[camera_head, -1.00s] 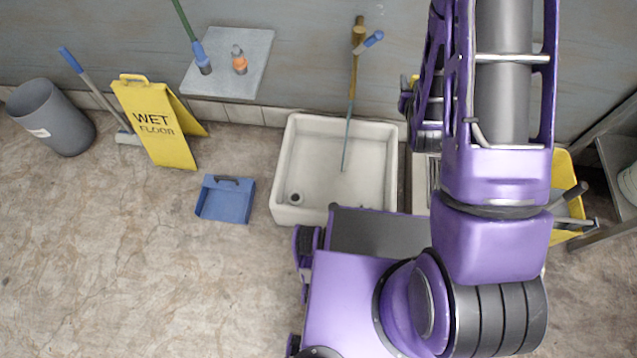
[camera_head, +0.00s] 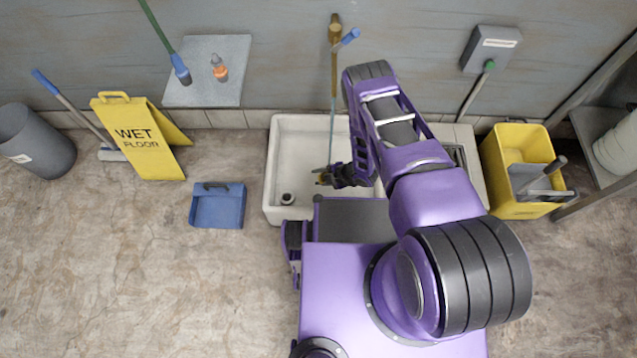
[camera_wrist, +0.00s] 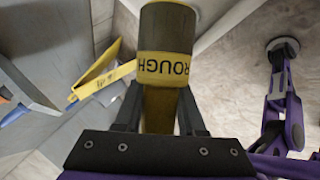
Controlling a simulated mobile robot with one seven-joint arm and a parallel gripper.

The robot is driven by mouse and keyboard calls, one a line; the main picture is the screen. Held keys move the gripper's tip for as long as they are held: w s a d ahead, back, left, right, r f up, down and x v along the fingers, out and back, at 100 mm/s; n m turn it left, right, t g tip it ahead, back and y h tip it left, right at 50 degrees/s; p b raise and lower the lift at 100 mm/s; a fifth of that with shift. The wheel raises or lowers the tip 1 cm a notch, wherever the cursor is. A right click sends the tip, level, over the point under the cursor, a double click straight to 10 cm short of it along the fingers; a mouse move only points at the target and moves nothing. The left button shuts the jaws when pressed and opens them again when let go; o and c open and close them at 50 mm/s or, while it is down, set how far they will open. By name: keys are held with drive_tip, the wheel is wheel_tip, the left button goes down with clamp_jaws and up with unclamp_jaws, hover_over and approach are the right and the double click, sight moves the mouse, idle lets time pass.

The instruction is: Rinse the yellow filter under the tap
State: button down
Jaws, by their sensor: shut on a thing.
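My gripper (camera_head: 328,178) is over the white sink (camera_head: 272,165), low near its middle. In the wrist view my gripper (camera_wrist: 160,108) is shut on the yellow filter (camera_wrist: 165,68), a cylinder with a yellow band lettered "ROUGH" and a greyish end. In the head view only a small yellow bit of the filter (camera_head: 321,181) shows at the fingertips. The brass tap (camera_head: 336,30) with a blue lever (camera_head: 350,37) is on the wall above. A thin stream (camera_head: 332,120) runs down from it to beside the gripper. I cannot tell whether it touches the filter.
The sink drain (camera_head: 287,198) is at its front left. A yellow bucket (camera_head: 515,205) stands right. A blue dustpan (camera_head: 217,206) and wet-floor sign (camera_head: 135,140) are left.

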drive_tip(key=w+f+b, duration=0.4)
drive_tip(key=w+b, duration=0.1)
drive_tip(key=w, duration=0.4)
drive_tip(key=w+f+n+b, duration=0.1)
drive_tip(key=w+f+b, duration=0.3)
drive_tip(key=w, duration=0.5)
drive_tip(key=shift+w+a+n+b, duration=0.2)
drive_tip(key=shift+w+n+b, duration=0.15)
drive_tip(key=shift+b, duration=0.75)
drive_tip(key=shift+w+f, duration=0.1)
